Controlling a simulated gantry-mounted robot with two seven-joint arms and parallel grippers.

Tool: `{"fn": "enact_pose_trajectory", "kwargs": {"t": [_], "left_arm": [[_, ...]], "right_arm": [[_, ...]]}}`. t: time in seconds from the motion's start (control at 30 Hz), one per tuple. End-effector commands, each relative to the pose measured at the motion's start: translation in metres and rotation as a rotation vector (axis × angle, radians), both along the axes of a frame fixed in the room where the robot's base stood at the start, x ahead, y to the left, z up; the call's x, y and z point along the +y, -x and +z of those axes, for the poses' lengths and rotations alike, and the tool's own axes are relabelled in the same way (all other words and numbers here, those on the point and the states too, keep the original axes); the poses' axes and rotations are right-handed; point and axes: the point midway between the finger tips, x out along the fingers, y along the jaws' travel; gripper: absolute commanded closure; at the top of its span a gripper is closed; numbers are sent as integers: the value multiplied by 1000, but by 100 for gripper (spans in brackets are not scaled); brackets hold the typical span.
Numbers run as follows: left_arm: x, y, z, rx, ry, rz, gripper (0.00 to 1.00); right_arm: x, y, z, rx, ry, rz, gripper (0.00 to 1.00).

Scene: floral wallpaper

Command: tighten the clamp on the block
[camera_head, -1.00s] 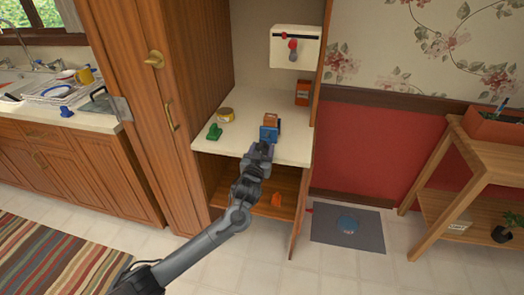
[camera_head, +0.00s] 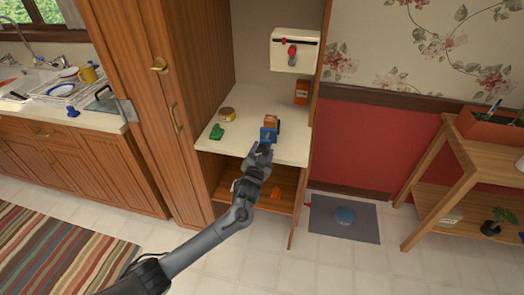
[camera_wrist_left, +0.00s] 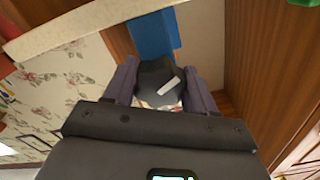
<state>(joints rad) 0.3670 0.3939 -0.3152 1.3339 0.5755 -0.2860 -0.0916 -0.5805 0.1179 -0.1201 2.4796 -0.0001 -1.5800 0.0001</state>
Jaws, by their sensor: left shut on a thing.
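The clamp (camera_head: 268,135) is blue and sits at the front edge of the cream cabinet shelf, against an orange-brown block (camera_head: 272,121). In the left wrist view the clamp's blue body (camera_wrist_left: 152,35) shows at the top. A dark knob (camera_wrist_left: 158,78) with a white mark is on its near end. My left gripper (camera_head: 262,150) reaches up to the clamp from the front. Its two fingers (camera_wrist_left: 160,88) are on either side of the knob and shut on it. The block is not clearly seen in the wrist view. My right gripper is not in view.
On the shelf (camera_head: 245,104) are a green object (camera_head: 217,132), a yellow-rimmed tin (camera_head: 227,113) and an orange box (camera_head: 302,92). A white wall box (camera_head: 295,50) hangs above. An orange item (camera_head: 276,193) lies on the lower shelf. The cabinet door edge stands close on the right.

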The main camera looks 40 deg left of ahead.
Motion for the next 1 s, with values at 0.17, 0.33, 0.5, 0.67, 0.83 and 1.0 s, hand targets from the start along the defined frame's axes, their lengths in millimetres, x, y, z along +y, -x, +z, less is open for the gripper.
{"fn": "enact_pose_trajectory", "kwargs": {"t": [0.17,0.33,0.5,0.67,0.83,1.0], "left_arm": [[0,0,-2,3,0,0,21],[0,0,-1,2,1,0,21],[-1,2,-1,2,2,0,21],[-7,14,0,3,1,-2,21],[-19,39,0,3,2,-3,21],[-32,66,-1,4,3,-2,21]], "right_arm": [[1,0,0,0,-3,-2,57],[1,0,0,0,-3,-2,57],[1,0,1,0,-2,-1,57],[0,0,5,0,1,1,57],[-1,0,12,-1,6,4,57],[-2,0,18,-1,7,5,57]]}}
